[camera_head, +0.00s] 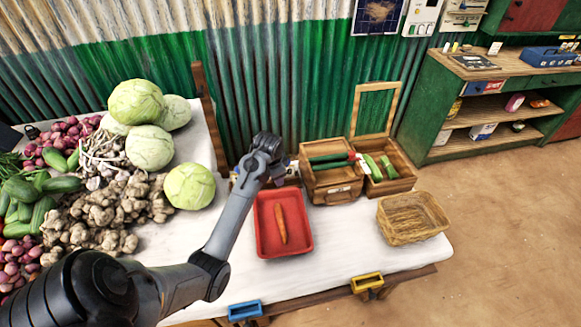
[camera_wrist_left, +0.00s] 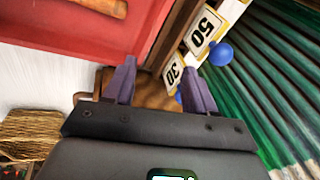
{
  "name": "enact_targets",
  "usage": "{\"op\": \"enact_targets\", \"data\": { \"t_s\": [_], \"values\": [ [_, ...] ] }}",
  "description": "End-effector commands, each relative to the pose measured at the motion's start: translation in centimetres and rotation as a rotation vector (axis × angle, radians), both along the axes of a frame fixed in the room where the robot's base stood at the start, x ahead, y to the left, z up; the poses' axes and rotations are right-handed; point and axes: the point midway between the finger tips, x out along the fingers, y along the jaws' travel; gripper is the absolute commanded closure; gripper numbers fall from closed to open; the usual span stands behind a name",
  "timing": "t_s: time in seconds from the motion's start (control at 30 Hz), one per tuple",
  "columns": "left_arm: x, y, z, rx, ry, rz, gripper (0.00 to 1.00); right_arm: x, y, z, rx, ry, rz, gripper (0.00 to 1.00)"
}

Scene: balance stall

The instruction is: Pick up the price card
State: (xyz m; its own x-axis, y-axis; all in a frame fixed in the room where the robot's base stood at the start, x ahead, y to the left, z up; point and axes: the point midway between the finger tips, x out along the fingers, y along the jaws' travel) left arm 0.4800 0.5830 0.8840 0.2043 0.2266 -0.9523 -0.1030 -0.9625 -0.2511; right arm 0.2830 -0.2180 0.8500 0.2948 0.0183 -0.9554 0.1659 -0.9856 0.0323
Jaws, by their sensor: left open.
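My left gripper (camera_head: 280,165) is at the back edge of the table, just behind the red tray (camera_head: 266,248). In the left wrist view its two purple fingers (camera_wrist_left: 160,70) are apart with nothing held between them. A white price card marked 50 (camera_wrist_left: 207,29) and one marked 30 (camera_wrist_left: 173,73) stand in yellow frames beyond the fingers. The 30 card shows between the fingertips, partly covered by the right finger. I cannot tell whether either card touches a finger. In the head view the arm mostly hides the cards. My right gripper is not in view.
A carrot (camera_head: 281,224) lies in the red tray. Wooden crates (camera_head: 333,186) with green vegetables and a wicker basket (camera_head: 412,217) stand to the right. Cabbages (camera_head: 189,186) and ginger (camera_head: 115,215) fill the left. A blue knob (camera_wrist_left: 221,54) is by the 50 card. The corrugated wall is close behind.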

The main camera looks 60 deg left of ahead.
Motion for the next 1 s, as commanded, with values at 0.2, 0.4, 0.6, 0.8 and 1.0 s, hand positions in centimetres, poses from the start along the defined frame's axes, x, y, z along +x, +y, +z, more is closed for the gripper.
{"op": "enact_targets", "data": {
  "t_s": [0.2,0.4,0.6,0.8,1.0],
  "values": [
    [2.7,5.3,3.8,-0.178,-0.064,-0.028,0.44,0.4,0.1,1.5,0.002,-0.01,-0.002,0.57],
    [4.5,6.4,5.5,-0.301,-0.134,-0.091,0.44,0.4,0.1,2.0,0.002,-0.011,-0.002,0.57],
    [5.6,6.2,4.8,-0.345,-0.161,-0.123,0.44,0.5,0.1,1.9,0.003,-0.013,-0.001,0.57],
    [6.5,5.9,2.2,-0.345,-0.16,-0.125,0.44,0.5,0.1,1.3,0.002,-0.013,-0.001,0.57],
    [7.1,5.7,0.8,-0.343,-0.161,-0.122,0.44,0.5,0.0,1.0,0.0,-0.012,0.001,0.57]
  ]
}}
